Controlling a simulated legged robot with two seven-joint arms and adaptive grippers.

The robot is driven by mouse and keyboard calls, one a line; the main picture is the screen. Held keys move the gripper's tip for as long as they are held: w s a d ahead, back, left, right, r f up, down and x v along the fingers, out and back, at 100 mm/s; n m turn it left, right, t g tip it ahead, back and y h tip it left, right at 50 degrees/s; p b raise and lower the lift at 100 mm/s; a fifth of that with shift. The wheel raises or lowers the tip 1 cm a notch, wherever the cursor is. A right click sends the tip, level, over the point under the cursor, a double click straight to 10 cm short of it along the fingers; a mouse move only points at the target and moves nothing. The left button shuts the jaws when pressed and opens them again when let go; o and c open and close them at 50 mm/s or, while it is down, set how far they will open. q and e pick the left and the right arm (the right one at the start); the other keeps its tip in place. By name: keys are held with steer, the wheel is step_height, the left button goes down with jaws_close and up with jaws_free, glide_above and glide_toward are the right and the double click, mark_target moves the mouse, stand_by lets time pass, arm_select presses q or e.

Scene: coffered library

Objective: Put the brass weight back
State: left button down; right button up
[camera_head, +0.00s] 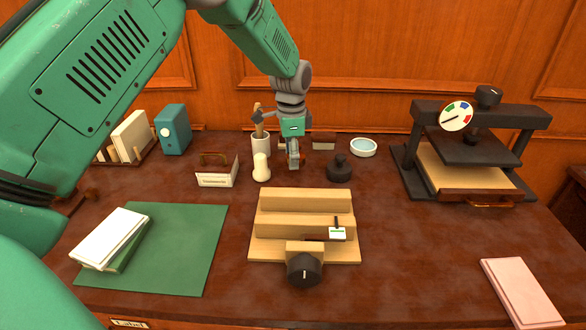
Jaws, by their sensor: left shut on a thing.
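My left gripper (293,160) reaches down over the back middle of the desk, between a cream rounded piece (261,168) and a black knobbed weight (339,170). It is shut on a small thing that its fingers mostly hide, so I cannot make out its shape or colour. I cannot pick out the brass weight clearly. A stepped pale wooden stand (275,245) with a black knob (304,268) at its front is nearer me. A small dark piece with a white-and-green label (337,233) rests on it. My right gripper is not in view.
A black press (425,118) with a dial stands at right. A tool cup (261,145), label-fronted box (216,177) and round dish (363,147) stand near the gripper. Books (110,238) lie on a green mat (190,255). A pink pad (522,293) lies front right; front-right desk is mostly clear.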

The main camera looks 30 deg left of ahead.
mark_target(291, 175)
arm_select(q)
step_height(291, 175, down, 3)
steer(key=shift+s+a+f, duration=0.1)
steer(key=shift+a+f, duration=0.25)
steer(key=shift+f, duration=0.05)
steer(key=c, duration=0.8)
jaws_free()
steer(key=shift+c, duration=0.2)
steer(key=shift+d, duration=0.2)
steer(key=shift+r, duration=0.1)
step_height(291, 175, up, 12)
steer(key=shift+f+p, duration=0.1)
steer(key=shift+p, duration=0.2)
